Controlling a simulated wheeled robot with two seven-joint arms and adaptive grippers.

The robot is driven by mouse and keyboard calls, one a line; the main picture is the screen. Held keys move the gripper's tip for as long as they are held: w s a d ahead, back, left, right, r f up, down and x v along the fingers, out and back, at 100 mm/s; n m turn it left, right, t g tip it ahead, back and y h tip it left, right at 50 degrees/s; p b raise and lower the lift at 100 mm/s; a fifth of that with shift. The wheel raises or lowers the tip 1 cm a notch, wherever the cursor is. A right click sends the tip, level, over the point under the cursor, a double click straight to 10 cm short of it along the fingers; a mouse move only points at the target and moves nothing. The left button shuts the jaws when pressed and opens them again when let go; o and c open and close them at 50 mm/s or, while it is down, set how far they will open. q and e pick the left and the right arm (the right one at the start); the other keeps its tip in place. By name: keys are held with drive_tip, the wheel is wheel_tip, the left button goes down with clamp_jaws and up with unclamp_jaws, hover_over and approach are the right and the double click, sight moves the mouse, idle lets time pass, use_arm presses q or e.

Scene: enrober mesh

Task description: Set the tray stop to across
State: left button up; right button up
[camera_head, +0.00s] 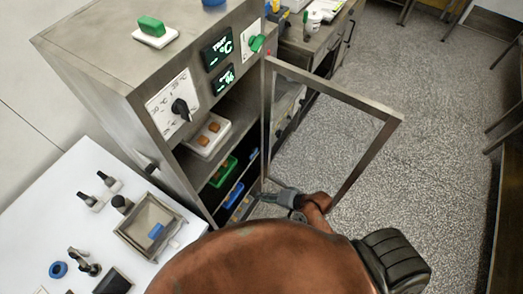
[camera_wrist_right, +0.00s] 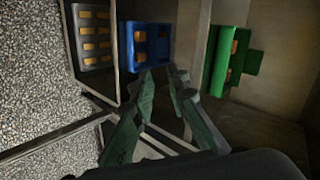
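No part carries a readable tray stop label, so I cannot tell which one it is. The steel cabinet (camera_head: 100,50) has a black-pointer dial (camera_head: 181,108) on a white plate and a green knob (camera_head: 257,43) on another white plate. My right gripper (camera_head: 285,198) is low at the cabinet's open front, beside the door frame. In the right wrist view its two fingers (camera_wrist_right: 163,76) are apart with nothing between them, in front of a blue tray (camera_wrist_right: 153,72). My left gripper is not in view.
The framed door (camera_head: 375,152) stands open to the right, close to my right arm. Shelves hold a white tray (camera_head: 222,139), a green tray (camera_head: 222,181) and the blue tray (camera_head: 234,194). A white table (camera_head: 62,190) with small items is at left.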

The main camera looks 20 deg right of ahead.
drive_tip(key=s+d+f+n+g+h, duration=0.1)
drive_tip(key=s+d+f+n+h, duration=0.1)
drive_tip(key=s+d, duration=0.1)
drive_tip(key=s+d+f+n+g+h, duration=0.1)
drive_tip(key=s+d, duration=0.2)
drive_tip(key=d, duration=0.3)
drive_tip(key=s+d+f+n+g+h, duration=0.1)
drive_tip(key=s+d+f+n+h, duration=0.1)
drive_tip(key=d, duration=0.3)
drive_tip(key=shift+s+f+n+h, duration=0.3)
drive_tip(key=shift+s, duration=0.5)
clamp_jaws()
drive_tip(key=s+d+f+n+g+h, duration=0.15)
drive_tip(key=s+f, duration=0.35)
drive_tip(key=f, duration=0.8)
drive_tip(key=s+d+f+n+g, duration=0.15)
drive_tip(key=s+f, duration=0.25)
drive_tip(key=f, duration=1)
drive_tip(key=s+f, duration=1.3)
drive_tip(key=s, duration=0.5)
drive_tip(key=shift+s+d+f+g, duration=0.15)
drive_tip(key=shift+f+g, duration=0.15)
drive_tip(key=shift+f, duration=0.1)
